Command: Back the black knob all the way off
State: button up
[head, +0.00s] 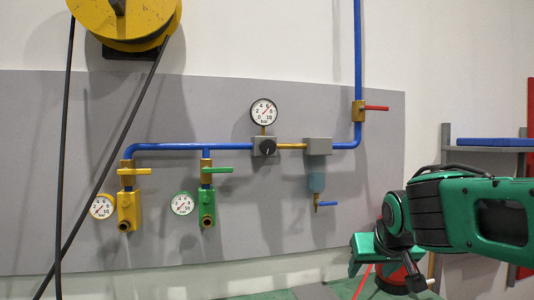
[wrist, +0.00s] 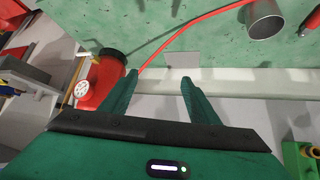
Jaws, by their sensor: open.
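The black knob (head: 268,147) is on the front of a small grey regulator block in the blue pipe line on the wall panel, with a white round gauge (head: 264,112) above it. A pale line marks the knob's face. My gripper (wrist: 158,76) is open and empty in the wrist view, its two green fingers apart. In the head view my arm is at the lower right, well below and to the right of the knob, and the fingertips are hard to make out. The knob is not in the wrist view.
A filter with a clear bowl (head: 316,182) hangs right of the knob. A red-handled valve (head: 375,108) is higher right. Yellow (head: 127,210) and green (head: 208,207) valve outlets are lower left. The wrist view shows a red hose (wrist: 203,22) and a grey cup (wrist: 265,19).

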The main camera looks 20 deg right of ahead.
jog(key=w+a+r+n+t, duration=0.2)
jog(key=w+a+r+t, duration=0.45)
jog(key=r, duration=0.65)
jog(key=n+t+y, duration=0.2)
jog(key=t+y, duration=0.1)
jog(key=t, duration=0.1)
send_near(269, 148)
jog(key=w, duration=0.9)
jog(key=shift+w+r, duration=0.1)
jog(key=shift+w, duration=0.1)
jog(key=c, duration=1)
